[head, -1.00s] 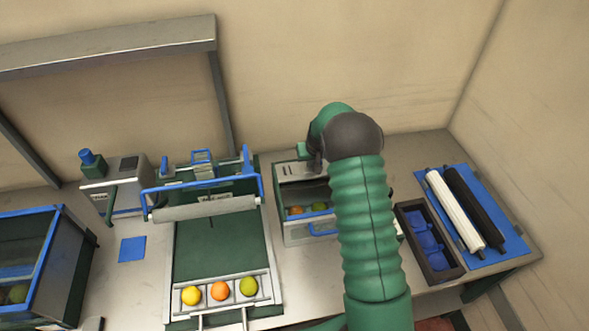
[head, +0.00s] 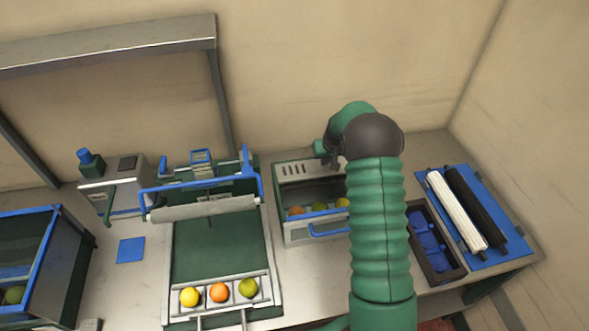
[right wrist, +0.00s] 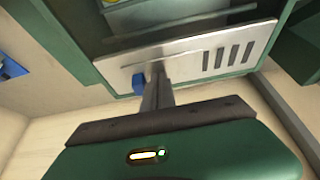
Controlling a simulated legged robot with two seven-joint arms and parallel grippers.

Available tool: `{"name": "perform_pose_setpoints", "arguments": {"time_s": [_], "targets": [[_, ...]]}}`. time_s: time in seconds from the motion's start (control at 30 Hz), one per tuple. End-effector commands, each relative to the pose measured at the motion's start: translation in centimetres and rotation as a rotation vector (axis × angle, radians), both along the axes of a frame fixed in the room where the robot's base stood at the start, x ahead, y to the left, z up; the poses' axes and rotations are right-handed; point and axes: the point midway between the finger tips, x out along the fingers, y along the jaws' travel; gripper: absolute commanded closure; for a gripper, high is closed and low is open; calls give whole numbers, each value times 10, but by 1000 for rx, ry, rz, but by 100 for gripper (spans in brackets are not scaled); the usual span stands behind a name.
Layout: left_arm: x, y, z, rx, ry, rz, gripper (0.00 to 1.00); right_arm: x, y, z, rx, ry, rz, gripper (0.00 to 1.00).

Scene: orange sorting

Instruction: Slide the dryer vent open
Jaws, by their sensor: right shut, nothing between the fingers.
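The dryer (head: 318,232) is a grey and green box right of the middle in the head view. Its top plate has a vent (head: 295,169) with several dark slots uncovered, which also show in the right wrist view (right wrist: 228,56). A blue vent knob (right wrist: 138,83) stands on the plate, left of the slots in the right wrist view. My right gripper (head: 327,158) is over the dryer's back edge. Its closed, empty fingers (right wrist: 157,85) are right beside the knob on the slot side and seem to touch it. My left gripper is out of view.
Several fruits (head: 320,207) lie inside the dryer. A green conveyor (head: 215,250) with fruits in its front tray stands to the left. A dark tray with blue cups (head: 428,240) and a blue board with two rollers (head: 497,205) lie to the right.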

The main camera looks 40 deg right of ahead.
Motion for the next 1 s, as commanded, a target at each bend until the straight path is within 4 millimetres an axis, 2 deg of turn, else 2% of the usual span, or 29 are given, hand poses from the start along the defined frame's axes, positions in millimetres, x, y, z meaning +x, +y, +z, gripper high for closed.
{"name": "perform_pose_setpoints", "arguments": {"time_s": [0.57, 0.67, 1.0], "targets": [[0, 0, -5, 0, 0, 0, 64, -14, -21, -2, 5, 5, -1, 100], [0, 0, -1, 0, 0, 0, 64, -13, -20, 3, 4, 6, 0, 100], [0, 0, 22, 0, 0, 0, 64, -11, -17, 38, 0, 2, 1, 100]]}}
